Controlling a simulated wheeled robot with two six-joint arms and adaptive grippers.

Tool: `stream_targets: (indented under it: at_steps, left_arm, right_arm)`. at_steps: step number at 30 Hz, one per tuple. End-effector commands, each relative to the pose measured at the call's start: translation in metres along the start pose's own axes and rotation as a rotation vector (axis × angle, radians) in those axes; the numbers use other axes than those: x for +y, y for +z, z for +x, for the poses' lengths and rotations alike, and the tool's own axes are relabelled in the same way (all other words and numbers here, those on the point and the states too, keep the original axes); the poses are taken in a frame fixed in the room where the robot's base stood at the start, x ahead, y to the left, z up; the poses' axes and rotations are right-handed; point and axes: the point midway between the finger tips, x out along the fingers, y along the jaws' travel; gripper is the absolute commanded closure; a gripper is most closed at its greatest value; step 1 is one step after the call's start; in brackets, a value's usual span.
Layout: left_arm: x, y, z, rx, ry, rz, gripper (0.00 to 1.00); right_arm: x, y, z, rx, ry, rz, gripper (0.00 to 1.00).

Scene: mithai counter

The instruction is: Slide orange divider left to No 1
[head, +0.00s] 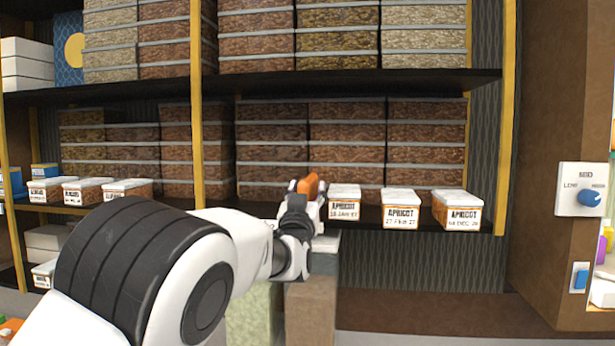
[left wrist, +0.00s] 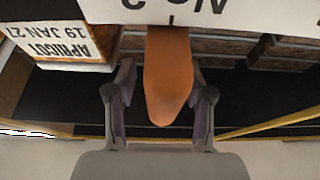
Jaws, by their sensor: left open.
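The orange divider (head: 309,186) stands on the lower shelf, just left of the right-hand group of apricot boxes. My left gripper (head: 301,206) is open at the shelf's front edge and hides the divider's lower part in the head view. A white label (left wrist: 200,10) reading "No" shows upside down beyond the divider; its number is partly cut off. My right gripper is not in view.
Apricot boxes with dated labels stand right of the divider, the nearest (head: 345,203) close beside it. Several more boxes (head: 128,190) stand far left, beyond a yellow upright (head: 197,120). Stacked brown boxes (head: 345,150) fill the shelf's back.

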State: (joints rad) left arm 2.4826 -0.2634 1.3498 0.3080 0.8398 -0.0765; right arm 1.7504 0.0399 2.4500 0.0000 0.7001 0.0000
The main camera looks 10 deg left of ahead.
Motion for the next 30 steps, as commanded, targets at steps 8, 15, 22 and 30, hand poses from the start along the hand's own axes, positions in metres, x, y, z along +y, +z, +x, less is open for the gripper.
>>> stream_targets:
  at_steps: [8, 15, 22, 30]
  left_arm:
    - [0.000, 0.002, 0.000, 0.000, 0.000, 0.000, 0.66]
    - [0.000, 0.001, 0.000, 0.000, 0.000, 0.000, 1.00]
    - [-0.012, 0.003, -0.001, 0.002, -0.002, 0.000, 1.00]
    - [-0.066, 0.005, -0.003, 0.004, -0.005, -0.002, 1.00]
  right_arm:
    - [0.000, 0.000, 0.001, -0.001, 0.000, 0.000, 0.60]
    - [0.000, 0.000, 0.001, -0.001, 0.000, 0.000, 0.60]
    - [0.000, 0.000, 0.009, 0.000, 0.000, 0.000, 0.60]
    - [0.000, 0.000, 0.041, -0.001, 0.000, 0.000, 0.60]
